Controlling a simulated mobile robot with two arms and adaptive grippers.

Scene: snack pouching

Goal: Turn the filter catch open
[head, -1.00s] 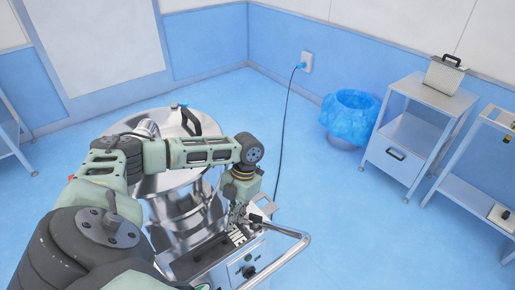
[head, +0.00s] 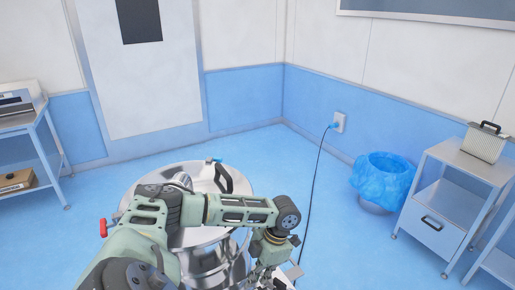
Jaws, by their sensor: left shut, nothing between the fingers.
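My left arm reaches in from the lower left across a round steel machine (head: 128,196). My left gripper (head: 272,280) points down at the bottom edge, in front of the steel drum; it is shut and partly cut off by the frame. A black curved handle (head: 227,179) and a small blue-tipped fitting (head: 212,160) show on top of the machine. A red knob (head: 103,228) shows at its left side. I cannot make out which part is the filter catch. My right gripper is not in view.
A blue-lined bin (head: 384,178) stands by the back wall. A cable runs down from a wall socket (head: 340,122). A shelf rack (head: 50,160) is at left. Blue floor between is clear.

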